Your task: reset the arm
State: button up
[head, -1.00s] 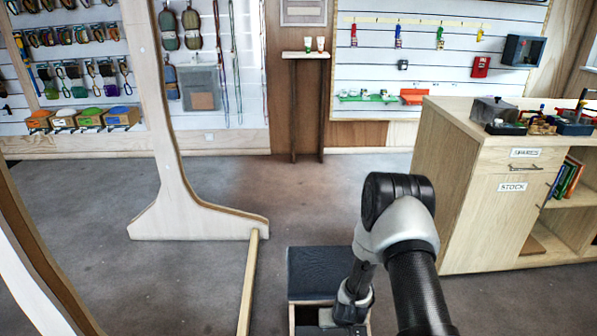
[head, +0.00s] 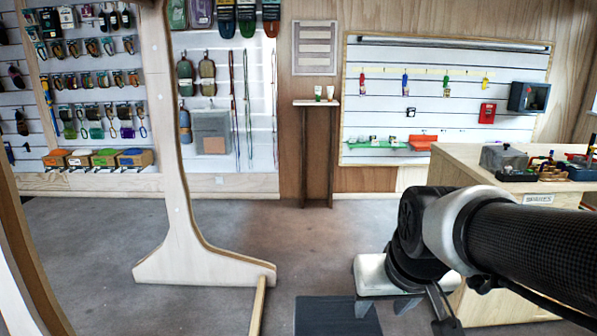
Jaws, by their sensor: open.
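My arm reaches in from the right edge of the head view, with a black woven sleeve and a grey and black wrist. My gripper (head: 385,304) is at the lower middle right, below a pale hand body. Its two dark fingers point down and stand apart, with nothing seen between them. The wrist and forearm hide part of the counter behind them.
A dark-topped box (head: 325,316) is low at the bottom, left of my gripper. A wooden counter (head: 465,160) stands at right with gear on top. A wooden upright frame (head: 180,245) stands at left. Grey floor (head: 310,240) lies open between them.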

jog(key=s+r, duration=0.3)
jog(key=s, duration=0.5)
notch_tip(320, 180, up, 22)
jog(key=p, duration=2.2)
jog(key=shift+s+d+f, duration=0.2)
jog(key=shift+s, duration=0.1)
